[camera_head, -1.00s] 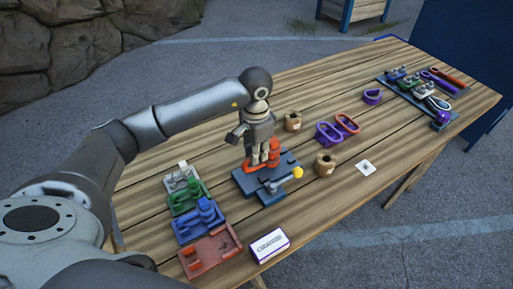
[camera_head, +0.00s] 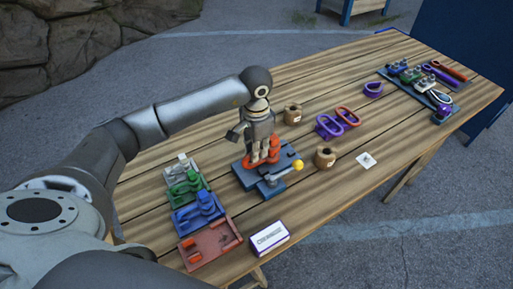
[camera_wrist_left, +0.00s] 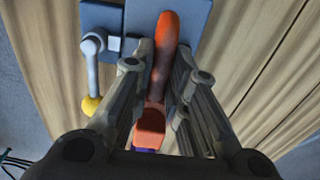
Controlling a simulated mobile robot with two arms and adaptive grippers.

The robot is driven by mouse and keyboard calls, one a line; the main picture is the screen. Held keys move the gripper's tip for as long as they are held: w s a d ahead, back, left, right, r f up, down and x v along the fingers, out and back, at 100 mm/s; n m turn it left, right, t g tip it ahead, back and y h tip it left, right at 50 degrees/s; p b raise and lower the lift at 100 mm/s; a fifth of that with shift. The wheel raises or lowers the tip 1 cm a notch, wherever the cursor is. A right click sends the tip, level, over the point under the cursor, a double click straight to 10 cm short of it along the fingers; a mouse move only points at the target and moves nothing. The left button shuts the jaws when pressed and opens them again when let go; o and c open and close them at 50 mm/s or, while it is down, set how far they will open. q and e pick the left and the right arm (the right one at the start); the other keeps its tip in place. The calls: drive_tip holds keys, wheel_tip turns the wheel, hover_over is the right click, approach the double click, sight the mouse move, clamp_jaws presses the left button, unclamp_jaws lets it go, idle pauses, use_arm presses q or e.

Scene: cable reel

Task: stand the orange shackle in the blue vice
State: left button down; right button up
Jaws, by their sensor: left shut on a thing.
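The blue vice (camera_head: 245,179) is a dark blue block on the table, with a grey lever ending in a yellow knob (camera_head: 298,165). It also shows in the left wrist view (camera_wrist_left: 195,18). My left gripper (camera_head: 263,158) points down over the vice and is shut on the orange shackle (camera_head: 275,148). In the left wrist view the shackle (camera_wrist_left: 164,55) is a long orange bar between the fingers, with an orange block near the palm. The shackle is at the vice; whether it is seated or touching the jaws is hidden by the fingers. My right gripper is out of view.
Left of the vice are grey, green, blue and red fixtures (camera_head: 187,221). A white box (camera_head: 270,237) lies in front. Two brown pots (camera_head: 325,158), purple and orange rings (camera_head: 328,127), and a white card (camera_head: 366,160) lie right. A tool tray (camera_head: 415,88) is far right.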

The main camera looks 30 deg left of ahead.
use_arm(q)
drive_tip(key=shift+w+f+b, duration=0.1)
drive_tip(key=shift+f+b, duration=0.1)
drive_tip(key=shift+b, duration=0.15)
drive_tip(key=c, duration=1.3)
unclamp_jaws()
drive_tip(key=shift+s+f, duration=0.15)
drive_tip(key=shift+s, duration=0.05)
wheel_tip(320, 180, up, 12)
drive_tip(key=shift+r, duration=0.15)
